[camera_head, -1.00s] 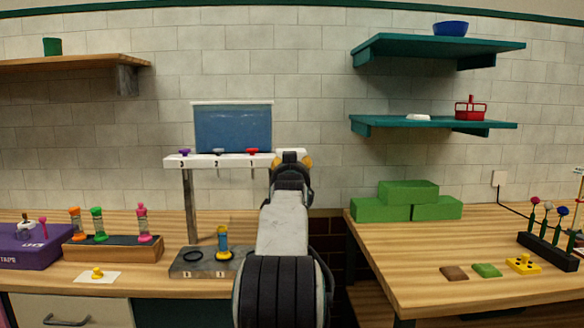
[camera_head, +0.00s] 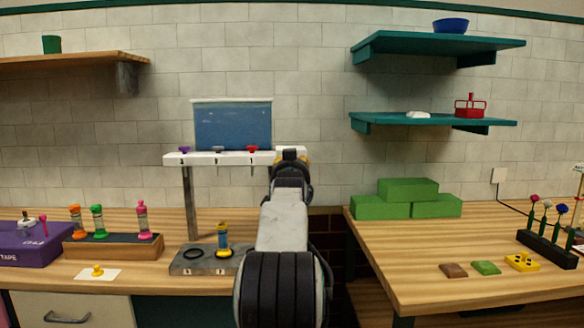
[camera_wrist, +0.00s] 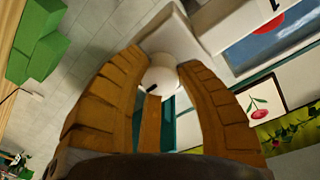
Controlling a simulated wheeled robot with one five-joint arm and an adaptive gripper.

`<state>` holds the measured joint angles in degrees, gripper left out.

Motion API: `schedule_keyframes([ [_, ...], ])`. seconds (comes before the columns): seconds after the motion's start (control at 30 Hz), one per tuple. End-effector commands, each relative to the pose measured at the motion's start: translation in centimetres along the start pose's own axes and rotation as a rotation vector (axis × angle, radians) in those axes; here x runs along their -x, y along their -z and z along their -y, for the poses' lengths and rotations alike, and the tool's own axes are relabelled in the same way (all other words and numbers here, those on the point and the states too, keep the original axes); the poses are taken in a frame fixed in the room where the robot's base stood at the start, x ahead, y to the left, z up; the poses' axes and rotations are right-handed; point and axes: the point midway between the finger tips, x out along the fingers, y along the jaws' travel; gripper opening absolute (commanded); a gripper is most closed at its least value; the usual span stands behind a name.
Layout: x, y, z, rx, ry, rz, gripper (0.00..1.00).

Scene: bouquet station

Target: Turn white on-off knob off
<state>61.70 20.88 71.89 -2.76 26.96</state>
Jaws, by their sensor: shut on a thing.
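The white on-off knob (camera_wrist: 160,80) is round with a small dark mark, and it shows in the wrist view at the end of a white block (camera_wrist: 173,38). My gripper (camera_wrist: 163,62) has its two ribbed orange-brown fingers closed around the knob, one on each side. In the head view my gripper (camera_head: 291,160) is at the right end of the white rail (camera_head: 232,158); my own arm hides the knob there, and only bits of the orange fingers show.
Purple, grey and red pieces sit along the rail, with a blue panel (camera_head: 233,126) behind. A grey base (camera_head: 200,262) with a yellow-and-blue vial (camera_head: 222,240) stands below. Green blocks (camera_head: 408,199) are on the right table. A gap separates the two tables.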

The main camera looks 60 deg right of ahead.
Motion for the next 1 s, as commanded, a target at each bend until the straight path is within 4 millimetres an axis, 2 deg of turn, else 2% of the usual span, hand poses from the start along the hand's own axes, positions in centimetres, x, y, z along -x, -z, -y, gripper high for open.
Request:
schedule_keyframes([
  [0.03, 0.0, 0.01, 0.02, 0.0, 0.0, 0.0, 0.09],
  [0.13, 0.0, 0.01, 0.03, 0.0, 0.001, -0.001, 0.0],
  [0.47, -0.01, -0.09, -0.01, 0.067, 0.004, -0.007, 0.0],
  [1.0, -0.02, -0.23, 0.04, 0.461, 0.011, -0.038, 0.0],
])
